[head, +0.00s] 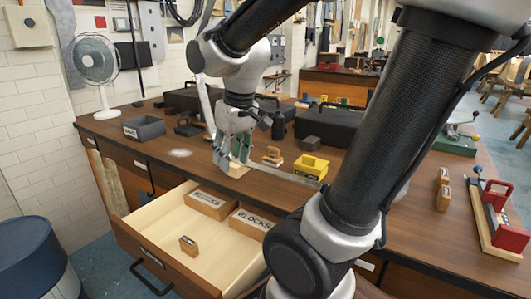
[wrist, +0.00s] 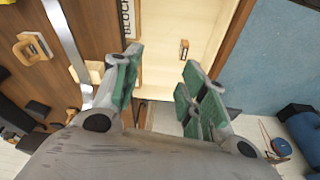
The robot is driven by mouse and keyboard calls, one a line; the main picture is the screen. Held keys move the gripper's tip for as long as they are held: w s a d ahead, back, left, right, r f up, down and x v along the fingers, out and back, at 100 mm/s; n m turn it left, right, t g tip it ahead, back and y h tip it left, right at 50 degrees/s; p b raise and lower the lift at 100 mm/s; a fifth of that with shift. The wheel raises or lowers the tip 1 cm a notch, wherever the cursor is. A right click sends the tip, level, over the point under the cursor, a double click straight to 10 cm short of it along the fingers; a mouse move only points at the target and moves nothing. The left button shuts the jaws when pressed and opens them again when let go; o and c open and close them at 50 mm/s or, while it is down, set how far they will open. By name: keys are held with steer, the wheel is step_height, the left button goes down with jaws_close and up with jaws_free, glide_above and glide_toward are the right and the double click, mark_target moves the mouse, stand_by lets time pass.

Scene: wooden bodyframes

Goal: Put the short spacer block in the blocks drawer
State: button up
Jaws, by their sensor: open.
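A drawer (head: 160,206) stands pulled out from the bench front; it also shows in the wrist view (wrist: 160,25). Inside it lies a small wooden block (head: 188,245) with a dark label, apart from the walls; it also shows in the wrist view (wrist: 184,48). I cannot tell whether this is the short spacer block. A box marked "BLOCKS" (head: 250,222) sits at the drawer's back. My gripper (head: 240,157) is over the bench edge, behind the drawer. In the wrist view my gripper (wrist: 162,65) is open, with nothing between its green pads.
A pale wooden piece (head: 238,171) lies on the bench under my gripper. A wooden plane-like tool (head: 272,157) and a yellow box (head: 311,167) stand to its right. A second labelled box (head: 208,203) is in the drawer.

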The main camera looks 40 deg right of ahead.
steer(key=s+d+r+m+t, duration=0.1)
steer(key=s+d+r, duration=0.2)
steer(key=s, duration=0.6)
steer(key=shift+d, duration=0.35)
stand_by(0.6)
